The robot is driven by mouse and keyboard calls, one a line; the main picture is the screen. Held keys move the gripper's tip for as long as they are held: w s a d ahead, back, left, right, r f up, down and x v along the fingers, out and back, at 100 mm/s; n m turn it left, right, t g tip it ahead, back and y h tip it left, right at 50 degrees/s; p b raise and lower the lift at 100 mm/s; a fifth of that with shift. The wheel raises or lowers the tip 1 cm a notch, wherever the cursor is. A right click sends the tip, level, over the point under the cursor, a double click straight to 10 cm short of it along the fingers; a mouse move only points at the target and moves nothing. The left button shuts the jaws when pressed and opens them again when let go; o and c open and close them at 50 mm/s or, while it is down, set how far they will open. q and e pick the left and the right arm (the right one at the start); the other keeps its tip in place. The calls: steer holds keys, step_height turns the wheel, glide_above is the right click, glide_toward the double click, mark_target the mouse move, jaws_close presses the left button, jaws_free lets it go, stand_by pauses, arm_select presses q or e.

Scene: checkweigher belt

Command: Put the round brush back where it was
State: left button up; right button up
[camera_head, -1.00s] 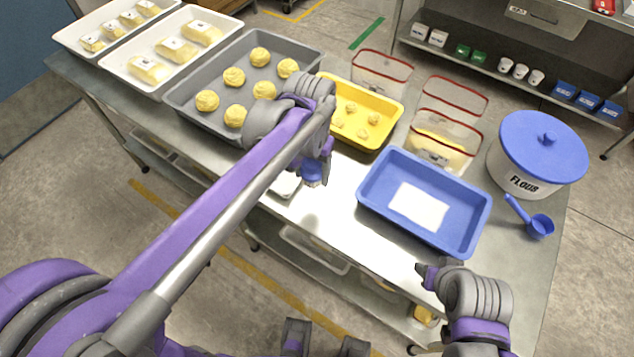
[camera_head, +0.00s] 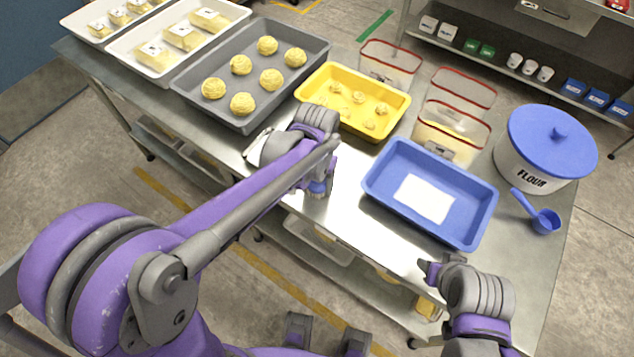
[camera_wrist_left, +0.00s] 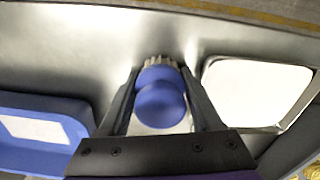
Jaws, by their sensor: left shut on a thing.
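The round brush has a blue round handle and pale bristles. In the head view the brush (camera_head: 318,188) shows at my left gripper (camera_head: 322,182), near the front edge of the steel table. In the left wrist view the handle of the brush (camera_wrist_left: 160,104) sits between the two fingers of my left gripper (camera_wrist_left: 160,80), which are shut on it. The bristles point away from the wrist, towards the steel top. I cannot tell whether they touch it. My right gripper (camera_head: 430,270) hangs empty by the front edge, right of centre; its opening is unclear.
A blue tray (camera_head: 377,203) with a white sheet lies right of the brush. A yellow tray (camera_head: 310,94) and grey dough tray (camera_head: 178,84) stand behind. A white rectangular thing (camera_wrist_left: 255,92) lies beside the brush. A flour tub (camera_head: 520,172) and blue scoop (camera_head: 545,222) stand right.

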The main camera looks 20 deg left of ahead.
arm_select(q)
steer(key=shift+f, duration=0.2)
arm_select(e)
steer(key=shift+f, duration=0.2)
arm_select(q)
steer(key=o, duration=1.2)
steer(key=shift+c, duration=0.2)
arm_select(e)
steer(key=shift+r, duration=0.1)
arm_select(q)
steer(key=shift+r, duration=0.1)
